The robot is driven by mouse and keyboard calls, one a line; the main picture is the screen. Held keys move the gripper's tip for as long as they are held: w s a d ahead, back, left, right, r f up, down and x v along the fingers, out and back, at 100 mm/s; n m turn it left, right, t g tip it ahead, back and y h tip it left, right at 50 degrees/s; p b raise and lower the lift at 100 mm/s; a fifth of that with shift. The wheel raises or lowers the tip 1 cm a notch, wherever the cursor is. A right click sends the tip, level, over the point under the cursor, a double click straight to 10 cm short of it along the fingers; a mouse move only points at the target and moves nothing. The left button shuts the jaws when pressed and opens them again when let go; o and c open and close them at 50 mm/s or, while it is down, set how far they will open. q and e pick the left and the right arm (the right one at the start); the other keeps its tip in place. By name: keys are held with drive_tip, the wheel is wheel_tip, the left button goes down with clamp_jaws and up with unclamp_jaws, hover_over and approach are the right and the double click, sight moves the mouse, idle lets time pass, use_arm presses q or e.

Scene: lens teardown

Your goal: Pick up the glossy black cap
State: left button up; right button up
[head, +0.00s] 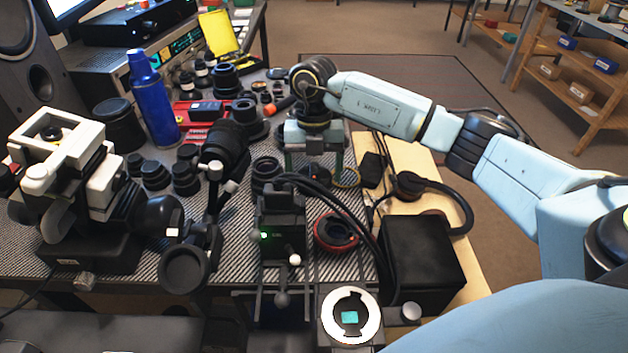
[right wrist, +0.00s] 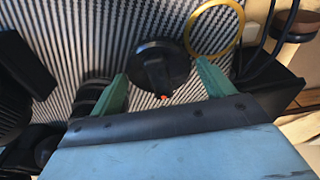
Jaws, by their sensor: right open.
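A round black cap-like disc (right wrist: 163,58) with a raised dark middle part lies on the striped mat in the right wrist view. It appears to be the glossy black cap. My right gripper (right wrist: 160,75) is open, with its green fingers on either side of the disc and a visible gap to each. In the head view my right gripper (head: 313,170) points down over the bench, and I cannot make out the disc clearly between its fingers. My left gripper is not in view.
A yellow ring (right wrist: 239,30) lies just right of the disc. A black box (head: 422,260), headphones (head: 455,205) and cables stand to the right. A red-rimmed ring (head: 336,232) and a black stand (head: 281,225) are in front. Lenses and a blue bottle (head: 152,100) crowd the left.

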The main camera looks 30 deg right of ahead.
drive_tip(key=shift+f, duration=0.1)
drive_tip(key=c, duration=0.7)
